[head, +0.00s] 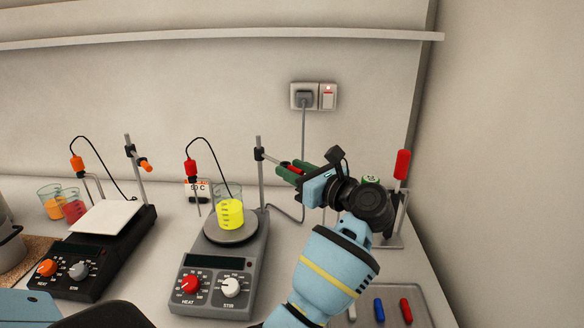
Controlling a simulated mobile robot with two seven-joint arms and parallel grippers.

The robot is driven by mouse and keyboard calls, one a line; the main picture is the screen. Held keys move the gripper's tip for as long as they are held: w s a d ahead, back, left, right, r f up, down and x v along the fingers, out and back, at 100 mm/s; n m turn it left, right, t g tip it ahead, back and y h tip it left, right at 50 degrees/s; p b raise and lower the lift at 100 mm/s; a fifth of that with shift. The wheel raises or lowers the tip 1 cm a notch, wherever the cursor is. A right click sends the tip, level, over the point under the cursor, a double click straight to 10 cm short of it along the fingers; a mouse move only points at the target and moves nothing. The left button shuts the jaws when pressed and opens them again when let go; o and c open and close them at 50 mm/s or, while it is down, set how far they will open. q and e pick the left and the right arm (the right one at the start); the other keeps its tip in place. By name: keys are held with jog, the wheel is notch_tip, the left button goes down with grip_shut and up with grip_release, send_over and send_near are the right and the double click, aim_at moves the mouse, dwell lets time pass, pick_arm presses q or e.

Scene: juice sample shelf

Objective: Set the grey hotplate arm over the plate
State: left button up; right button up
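The grey hotplate (218,262) stands in the middle of the bench. A beaker of yellow liquid (230,212) sits on its round plate (212,231). A post (261,185) rises at its back right corner. The grey hotplate arm (271,158) is clamped near the post top and points right, away from the plate. My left gripper (291,170) is at the arm's outer end, with its green fingers on either side of a red part there. I cannot tell whether the fingers grip it or are only around it. My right gripper is not in view.
A black hotplate (93,262) with a white square top stands to the left, near beakers of orange and red liquid. A red-topped stand (402,165) and a tray (425,290) are to the right.

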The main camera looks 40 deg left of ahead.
pick_arm(q)
jog(key=shift+a, duration=0.15)
jog(key=shift+c, duration=0.4)
grip_shut()
